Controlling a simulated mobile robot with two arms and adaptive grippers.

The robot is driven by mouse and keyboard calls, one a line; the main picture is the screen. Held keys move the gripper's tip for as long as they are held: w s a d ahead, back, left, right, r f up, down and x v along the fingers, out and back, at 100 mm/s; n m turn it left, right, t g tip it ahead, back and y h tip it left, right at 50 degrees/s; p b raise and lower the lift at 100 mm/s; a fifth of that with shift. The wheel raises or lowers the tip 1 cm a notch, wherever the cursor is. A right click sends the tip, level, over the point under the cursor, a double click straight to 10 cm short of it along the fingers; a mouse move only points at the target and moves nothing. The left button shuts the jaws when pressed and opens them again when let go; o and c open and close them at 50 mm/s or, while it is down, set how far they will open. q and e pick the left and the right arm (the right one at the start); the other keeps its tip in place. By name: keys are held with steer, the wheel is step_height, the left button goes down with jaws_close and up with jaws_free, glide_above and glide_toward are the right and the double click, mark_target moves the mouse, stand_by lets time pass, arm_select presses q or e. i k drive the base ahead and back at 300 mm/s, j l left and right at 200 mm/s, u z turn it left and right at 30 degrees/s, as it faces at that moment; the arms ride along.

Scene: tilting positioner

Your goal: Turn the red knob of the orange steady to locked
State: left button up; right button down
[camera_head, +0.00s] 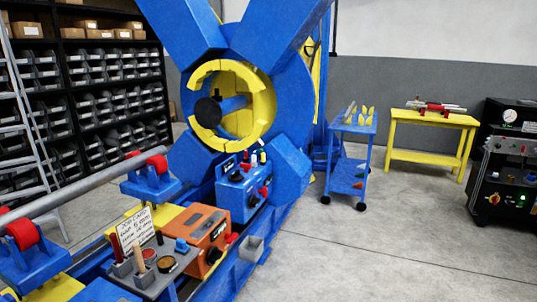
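The orange steady (190,243) is a boxy unit with dark panels on top, low on the blue bed at the lower middle. A small red part (232,237) shows at its right side and looks like the red knob. It is too small to tell which way it points or whether it is locked. A dark round part sits on the steady's front face. Neither of my grippers is in view.
A grey tray (158,284) with tools and a job card (136,229) stands left of the steady. A blue control box (238,195) with red parts is behind it. A long grey bar (85,190) lies on red rollers.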

mark_target(230, 238)
steer(key=i+l+u, duration=0.25)
steer(key=i+l, duration=0.5)
